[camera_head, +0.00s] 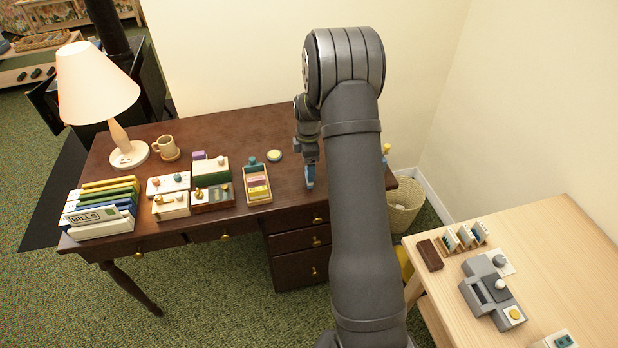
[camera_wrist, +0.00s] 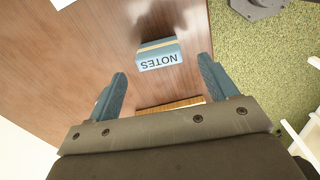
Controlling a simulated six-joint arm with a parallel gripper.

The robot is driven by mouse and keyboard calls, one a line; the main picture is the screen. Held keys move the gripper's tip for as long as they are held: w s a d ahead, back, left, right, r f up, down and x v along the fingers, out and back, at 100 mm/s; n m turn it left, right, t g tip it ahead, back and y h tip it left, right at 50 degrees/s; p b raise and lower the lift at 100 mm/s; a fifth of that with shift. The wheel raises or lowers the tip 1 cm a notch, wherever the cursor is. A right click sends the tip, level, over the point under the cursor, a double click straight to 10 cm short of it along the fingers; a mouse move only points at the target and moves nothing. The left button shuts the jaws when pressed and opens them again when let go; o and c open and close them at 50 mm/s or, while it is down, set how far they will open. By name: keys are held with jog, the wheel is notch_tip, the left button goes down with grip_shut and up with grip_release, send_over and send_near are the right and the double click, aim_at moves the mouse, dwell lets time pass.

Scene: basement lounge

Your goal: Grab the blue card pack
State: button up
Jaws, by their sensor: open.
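A small blue pack (camera_wrist: 158,58) lettered NOTES, with a tan band along one edge, lies on the dark wooden desk in the wrist view. It is the one blue pack I see there and fits the blue card pack. My gripper (camera_wrist: 162,67) is open, its two blue fingers apart on either side of the pack's near end, with a gap to each. I cannot tell the height left between them. In the head view my gripper (camera_head: 309,182) is over the right part of the desk, and my arm hides the surface behind it, so the pack does not show.
A wooden strip (camera_wrist: 170,105) shows between my fingers, partly hidden by the gripper body. On the desk (camera_head: 240,125) stand a lamp (camera_head: 97,85), a mug (camera_head: 164,146), a file rack (camera_head: 100,211) and an open tray (camera_head: 257,197). A basket (camera_head: 404,207) stands right of the desk.

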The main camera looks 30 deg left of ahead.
notch_tip(320, 180, down, 4)
jog(key=shift+w+f, duration=0.1)
jog(key=shift+f, duration=0.1)
jog(key=c, duration=1.1)
jog(key=shift+o, duration=0.2)
jog(key=shift+r, duration=0.2)
